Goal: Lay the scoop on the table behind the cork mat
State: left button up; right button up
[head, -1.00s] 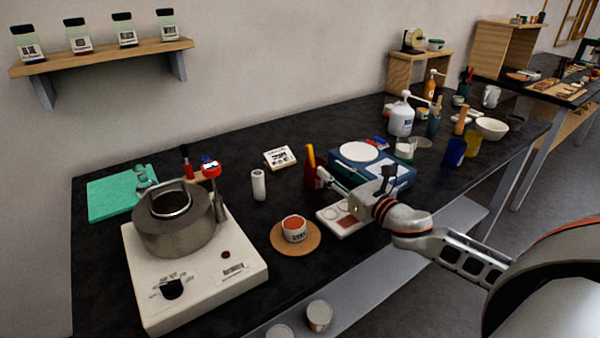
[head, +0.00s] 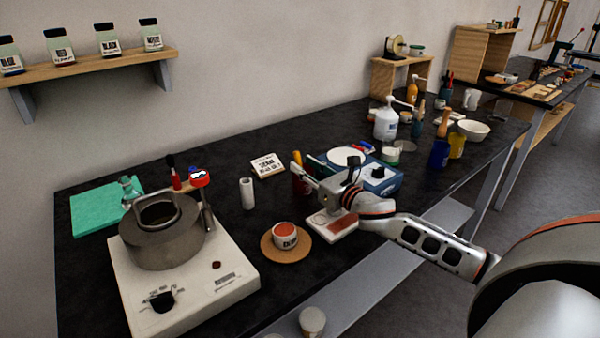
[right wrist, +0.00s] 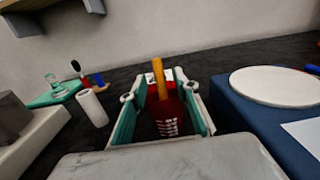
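The round cork mat (head: 264,246) lies near the table's front edge, with a labelled tin of orange-red contents (head: 285,236) on it. A red labelled container (right wrist: 165,118) stands behind and slightly right of the mat, with an orange-brown handle (right wrist: 159,76) sticking up from it. This handle may be the scoop's; its lower end is hidden inside. My right gripper (head: 303,170) reaches in from the right at the container. In the right wrist view its fingers (right wrist: 160,98) are spread either side of the container, with gaps visible. My left gripper is out of view.
A white cylinder (head: 247,193) and a labelled tile (head: 267,165) stand behind the mat, with bare black table between. A hotplate (head: 190,285) with a metal pot is left. A blue device (head: 383,181) stands right of my gripper.

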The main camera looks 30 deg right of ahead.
jog(key=shift+w, duration=0.5)
grip_shut()
jog(key=shift+r, duration=0.1)
